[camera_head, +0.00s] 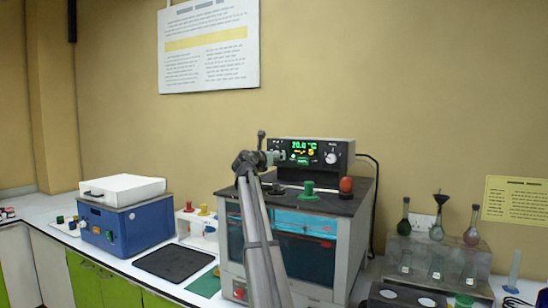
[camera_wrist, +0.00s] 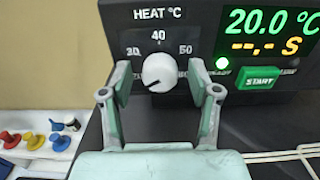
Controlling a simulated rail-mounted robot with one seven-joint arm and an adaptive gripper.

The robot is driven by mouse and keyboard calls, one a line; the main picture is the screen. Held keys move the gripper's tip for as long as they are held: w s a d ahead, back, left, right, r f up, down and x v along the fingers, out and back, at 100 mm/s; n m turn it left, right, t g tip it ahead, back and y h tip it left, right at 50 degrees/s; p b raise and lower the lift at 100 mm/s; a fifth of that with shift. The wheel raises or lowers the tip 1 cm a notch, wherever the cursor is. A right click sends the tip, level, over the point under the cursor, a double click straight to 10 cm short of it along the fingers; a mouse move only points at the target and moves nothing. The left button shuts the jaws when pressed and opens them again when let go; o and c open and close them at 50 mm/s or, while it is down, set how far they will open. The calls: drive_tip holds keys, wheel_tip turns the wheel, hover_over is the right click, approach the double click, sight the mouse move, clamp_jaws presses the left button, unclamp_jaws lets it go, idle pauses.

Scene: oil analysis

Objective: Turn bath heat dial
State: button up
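The heat dial (camera_wrist: 159,72) is a round white knob on the black panel under the words "HEAT °C", with 30, 40 and 50 marked around it. Its dark pointer line points to the lower left. My gripper (camera_wrist: 160,78) is open, with one finger to the left of the dial and one to the right. Gaps show between the dial and both fingers. The green display (camera_wrist: 268,22) reads 20.0 °C. In the head view, my gripper (camera_head: 272,157) is at the left part of the bath's control panel (camera_head: 345,150) and hides the heat dial.
A green START button (camera_wrist: 258,78) is right of my gripper. In the head view, a second white knob (camera_head: 331,158) is on the panel's right. A green knob (camera_head: 309,190) and a red one (camera_head: 346,184) stand on the bath's top. A blue box (camera_head: 125,227) is at left.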

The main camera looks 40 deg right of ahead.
drive_tip(key=c, duration=1)
drive_tip(key=shift+m, duration=0.5)
drive_tip(key=shift+m+b, duration=6.55)
drive_tip(key=shift+m, duration=4.85)
drive_tip(key=shift+r, duration=0.1)
